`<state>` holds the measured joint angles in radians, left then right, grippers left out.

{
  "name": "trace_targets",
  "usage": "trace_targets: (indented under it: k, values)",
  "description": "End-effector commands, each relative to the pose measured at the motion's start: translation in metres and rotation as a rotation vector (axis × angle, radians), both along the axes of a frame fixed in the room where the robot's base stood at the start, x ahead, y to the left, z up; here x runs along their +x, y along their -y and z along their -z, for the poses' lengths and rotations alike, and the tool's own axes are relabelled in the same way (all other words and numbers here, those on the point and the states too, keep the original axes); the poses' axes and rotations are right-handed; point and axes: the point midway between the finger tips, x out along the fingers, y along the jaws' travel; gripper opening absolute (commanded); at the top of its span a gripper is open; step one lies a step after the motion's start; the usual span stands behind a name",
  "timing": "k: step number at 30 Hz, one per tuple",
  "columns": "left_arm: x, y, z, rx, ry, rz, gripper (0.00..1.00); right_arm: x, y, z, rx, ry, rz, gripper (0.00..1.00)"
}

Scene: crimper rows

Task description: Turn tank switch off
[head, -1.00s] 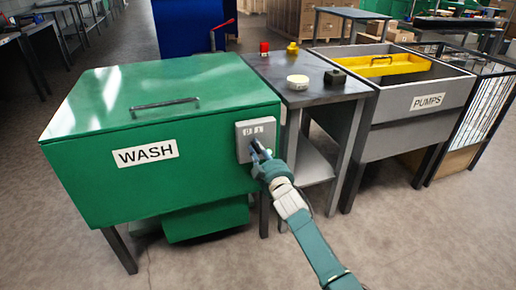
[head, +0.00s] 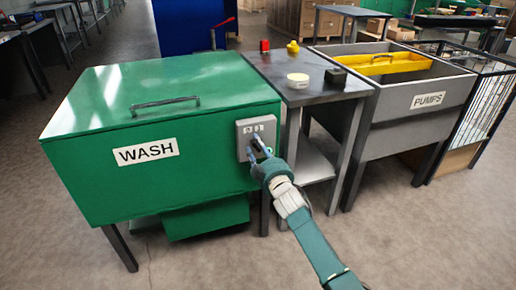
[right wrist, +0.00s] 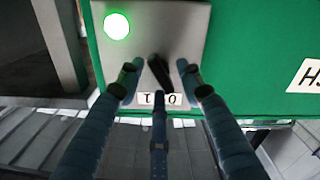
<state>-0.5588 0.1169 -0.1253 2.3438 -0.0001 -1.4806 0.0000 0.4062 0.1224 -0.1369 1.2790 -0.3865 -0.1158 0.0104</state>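The green tank (head: 100,185) with a WASH label stands at the left in the head view. A grey switch panel (head: 243,128) is on its front, at the right end. In the right wrist view the panel (right wrist: 185,20) shows a lit green lamp (right wrist: 117,26), a black knob (right wrist: 160,72) turned at a slant and an upside-down 0/1 label (right wrist: 175,98). My right gripper (head: 258,149) is at the panel. In the right wrist view my right gripper (right wrist: 160,84) has its fingers apart on both sides of the knob, with visible gaps. My left gripper is out of view.
Right of the tank is a dark-topped table (head: 300,100) with several small items. Beyond it stands a grey tub (head: 400,140) labelled PUMPS with a yellow tray (head: 405,65). The floor in front is clear.

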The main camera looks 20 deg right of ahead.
Motion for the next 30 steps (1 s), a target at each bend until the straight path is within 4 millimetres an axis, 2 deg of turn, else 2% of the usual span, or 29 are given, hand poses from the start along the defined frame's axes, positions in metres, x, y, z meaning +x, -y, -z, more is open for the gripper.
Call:
trace_targets:
  k: [5,8,21,25,30]
  values:
    - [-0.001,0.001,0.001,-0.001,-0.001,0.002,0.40,-0.006,0.001,0.001,0.000,-0.001,0.001,0.36]
    - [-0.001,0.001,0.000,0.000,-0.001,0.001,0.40,-0.019,0.001,0.001,0.000,-0.001,0.001,0.36]
    - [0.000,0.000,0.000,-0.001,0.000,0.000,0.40,-0.103,0.004,0.001,0.000,-0.001,0.000,0.36]
    - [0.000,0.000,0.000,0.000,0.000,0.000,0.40,-0.115,0.004,0.001,0.000,-0.001,0.000,0.36]
    - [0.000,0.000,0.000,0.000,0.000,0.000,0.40,-0.120,0.004,0.000,0.000,0.000,0.000,0.36]
